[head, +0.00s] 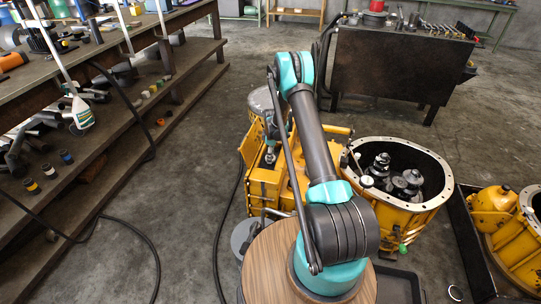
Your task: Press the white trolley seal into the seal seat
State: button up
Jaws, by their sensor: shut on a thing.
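My arm rises from its round base at the bottom, bends at the teal elbow and comes down behind its own upper link. My gripper (270,153) shows only as a small dark shape over the yellow transmission, partly hidden by that link. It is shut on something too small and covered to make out. I cannot pick out the white trolley seal with certainty. A small whitish piece (366,181) shows at the left inside rim of the open yellow housing (412,212); I cannot tell what it is. The seal seat cannot be made out.
Dark gears (400,182) stand inside the open housing. A second yellow housing (512,245) sits in a black tray (470,245) at the right. A long workbench (120,45) with lower shelves runs along the left. A dark tool table (400,65) stands behind. The floor between is mostly clear, with cables.

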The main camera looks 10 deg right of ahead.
jog(key=shift+f, duration=0.3)
jog(key=o, duration=1.7)
jog(key=shift+r, duration=0.15)
jog(key=shift+r, duration=3.9)
